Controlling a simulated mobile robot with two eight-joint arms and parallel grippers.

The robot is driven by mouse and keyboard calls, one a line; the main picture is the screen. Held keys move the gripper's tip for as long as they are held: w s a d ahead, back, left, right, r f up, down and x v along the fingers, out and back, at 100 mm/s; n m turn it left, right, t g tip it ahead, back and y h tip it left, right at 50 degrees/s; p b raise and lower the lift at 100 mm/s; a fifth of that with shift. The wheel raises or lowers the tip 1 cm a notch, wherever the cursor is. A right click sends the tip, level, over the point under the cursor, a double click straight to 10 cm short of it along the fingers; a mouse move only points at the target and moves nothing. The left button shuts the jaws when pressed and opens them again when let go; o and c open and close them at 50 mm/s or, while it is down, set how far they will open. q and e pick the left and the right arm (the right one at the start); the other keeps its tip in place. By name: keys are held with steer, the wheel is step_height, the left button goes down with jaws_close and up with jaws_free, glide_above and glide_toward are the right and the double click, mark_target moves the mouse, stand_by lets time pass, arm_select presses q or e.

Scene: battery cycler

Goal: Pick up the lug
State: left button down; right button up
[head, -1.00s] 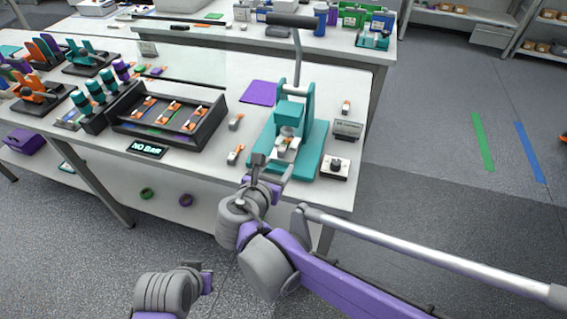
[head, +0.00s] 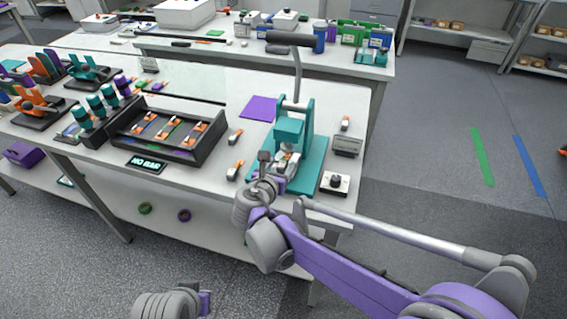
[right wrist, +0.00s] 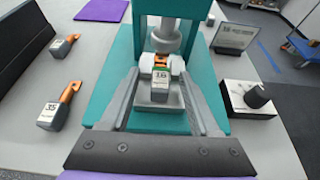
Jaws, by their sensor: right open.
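The lug (right wrist: 160,84), a small grey block with an orange tab and a label that seems to read 16, sits on the base of the teal press (right wrist: 197,85), under its ram. My right gripper (right wrist: 160,74) is open, with one finger on each side of this lug; whether they touch it I cannot tell. In the head view my right gripper (head: 281,160) reaches into the front of the press (head: 308,150) and partly hides the lug. My left gripper (head: 206,302) is low at the bottom edge, its fingers not clear.
Two similar lugs (right wrist: 48,115) (right wrist: 62,47) lie on the table left of the press. A knob box (right wrist: 250,97) and a small display (right wrist: 235,38) stand to its right. A black tray (head: 185,153) with lugs is further left.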

steer(key=shift+c, duration=0.3)
jaws_close()
steer(key=shift+r, duration=0.1)
